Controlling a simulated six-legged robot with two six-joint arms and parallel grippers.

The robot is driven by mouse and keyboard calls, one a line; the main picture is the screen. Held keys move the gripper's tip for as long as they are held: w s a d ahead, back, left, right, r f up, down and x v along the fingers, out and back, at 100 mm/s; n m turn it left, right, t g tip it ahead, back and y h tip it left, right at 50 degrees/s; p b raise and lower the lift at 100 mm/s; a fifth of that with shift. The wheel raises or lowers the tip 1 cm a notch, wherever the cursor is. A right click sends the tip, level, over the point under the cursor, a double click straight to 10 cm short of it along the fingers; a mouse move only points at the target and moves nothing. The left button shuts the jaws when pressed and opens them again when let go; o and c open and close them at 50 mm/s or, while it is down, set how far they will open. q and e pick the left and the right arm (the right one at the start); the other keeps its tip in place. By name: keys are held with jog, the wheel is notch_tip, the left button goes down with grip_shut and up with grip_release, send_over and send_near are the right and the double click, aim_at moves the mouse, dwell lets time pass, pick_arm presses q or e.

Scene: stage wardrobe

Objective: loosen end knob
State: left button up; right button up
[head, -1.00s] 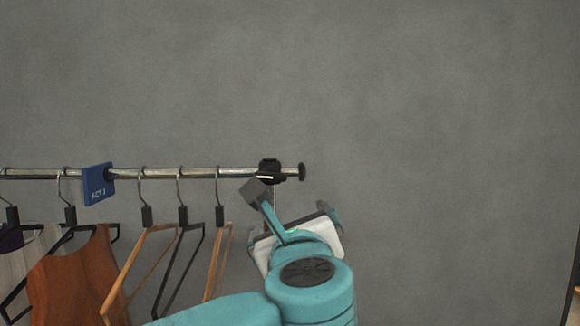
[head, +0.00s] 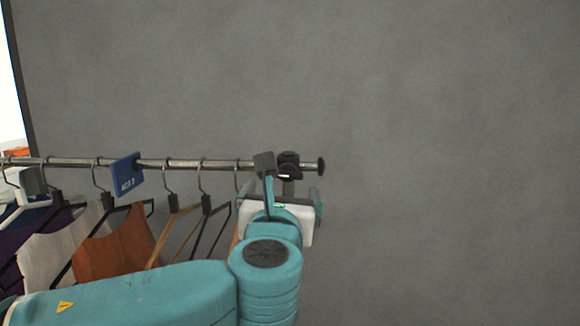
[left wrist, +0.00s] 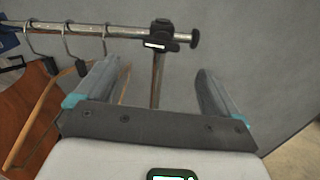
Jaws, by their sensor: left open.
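A black clamp knob (head: 288,163) sits where the upright post meets the metal rail (head: 215,164), close to the rail's right end. A round black cap (head: 321,166) ends the rail. The left wrist view shows the knob (left wrist: 160,36) and cap (left wrist: 195,38) beyond my fingers, with the post (left wrist: 157,80) running down between them in the picture. My left gripper (head: 290,179) is open and empty, its fingers on either side of the post just below the knob in the head view. The left wrist view shows a gap between fingertips (left wrist: 160,70) and knob. My right gripper is not in view.
Hangers (head: 200,215), some with clothes such as an orange-brown top (head: 120,243), hang left of my left gripper. A blue tag (head: 126,175) sits on the rail. A plain grey wall (head: 440,150) stands behind; the space right of the cap looks clear.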

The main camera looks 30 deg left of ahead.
aim_at(286, 174)
pick_arm(q)
jog(key=p+x, duration=0.2)
jog(key=x, duration=0.9)
jog(key=shift+d+p, duration=0.2)
jog(key=shift+p, duration=0.1)
jog(key=shift+w+a, duration=0.2)
jog(key=shift+w, duration=0.35)
jog(key=shift+s, duration=0.1)
jog(key=c, duration=1)
jog(key=shift+o, duration=0.2)
jog(key=shift+f+n+b, duration=0.25)
jog(key=shift+n+b, duration=0.05)
jog(key=shift+b, duration=0.3)
jog(key=shift+r+n, duration=0.1)
jog(key=shift+n, duration=0.2)
jog(key=shift+r, duration=0.1)
jog(key=o, duration=1)
jog(key=shift+c, duration=0.2)
